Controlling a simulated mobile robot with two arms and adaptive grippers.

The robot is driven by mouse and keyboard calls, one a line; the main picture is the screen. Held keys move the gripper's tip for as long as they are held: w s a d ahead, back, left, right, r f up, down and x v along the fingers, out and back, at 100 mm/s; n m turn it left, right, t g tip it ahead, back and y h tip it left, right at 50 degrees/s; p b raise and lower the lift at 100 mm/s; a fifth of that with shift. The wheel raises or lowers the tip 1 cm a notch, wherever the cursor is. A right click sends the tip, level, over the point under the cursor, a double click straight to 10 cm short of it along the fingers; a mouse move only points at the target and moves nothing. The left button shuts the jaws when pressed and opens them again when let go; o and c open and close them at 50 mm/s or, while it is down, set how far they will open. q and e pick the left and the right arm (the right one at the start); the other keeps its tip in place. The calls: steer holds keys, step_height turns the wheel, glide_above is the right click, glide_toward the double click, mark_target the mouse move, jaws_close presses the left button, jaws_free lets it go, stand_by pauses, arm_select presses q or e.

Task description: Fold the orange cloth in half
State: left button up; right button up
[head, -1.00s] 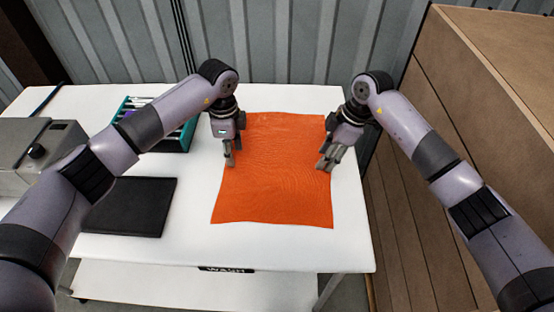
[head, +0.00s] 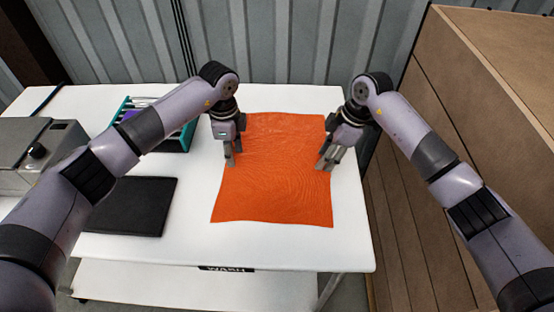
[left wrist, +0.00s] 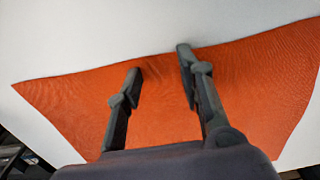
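The orange cloth (head: 275,198) lies spread out flat on the white table, unfolded, with slight ripples. My left gripper (head: 231,163) is at the cloth's left edge, pointing down. In the left wrist view my left gripper (left wrist: 160,62) has its fingers apart, with the tips at the cloth's edge and the cloth (left wrist: 85,105) running beneath them. My right gripper (head: 325,166) is at the cloth's right edge, pointing down, its fingers slightly apart. Whether the fingertips touch the cloth is too small to tell.
The white table (head: 190,245) has bare room in front of the cloth. A black flat pad (head: 130,208) lies to the left, with a teal rack (head: 178,142) behind it and a grey machine (head: 35,150) farther left. A large brown carton (head: 480,110) stands at the right.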

arm_select(q)
steer(key=shift+f, duration=0.2)
jaws_close()
arm_select(e)
steer(key=shift+s+f, duration=0.1)
steer(key=shift+f, duration=0.2)
jaws_close()
stand_by(0.7)
